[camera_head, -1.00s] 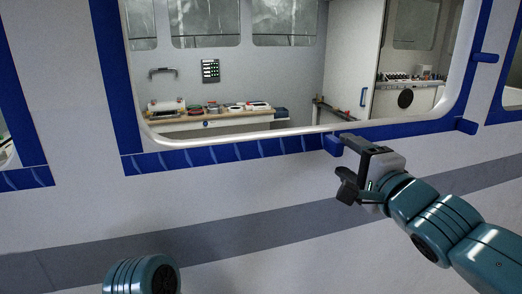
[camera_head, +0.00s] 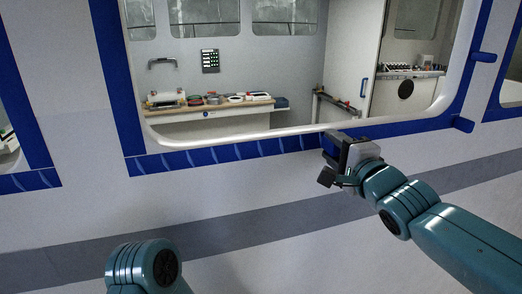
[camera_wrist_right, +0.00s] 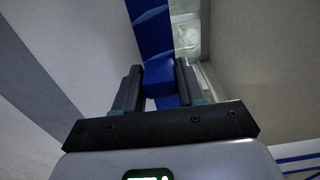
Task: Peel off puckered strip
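The puckered strip (camera_head: 225,154) is blue tape with pale slanting creases, running along the lower edge of the large window. Its blue pull tab sits at its right end; in the right wrist view the tab (camera_wrist_right: 160,80) lies between the two fingers. My right gripper (camera_head: 330,157) is around the tab, one finger above and one below in the head view. The fingers look still apart, and firm contact cannot be made out. Of my left arm only a teal link (camera_head: 145,265) shows at the bottom; its gripper is outside the view.
Smooth blue strips (camera_head: 420,126) frame the rest of the window. Other tabs stick out at the right (camera_head: 483,57) and lower right (camera_head: 463,124). A shorter creased strip (camera_head: 30,181) is at the far left. The wall below, with a grey band (camera_head: 240,228), is clear.

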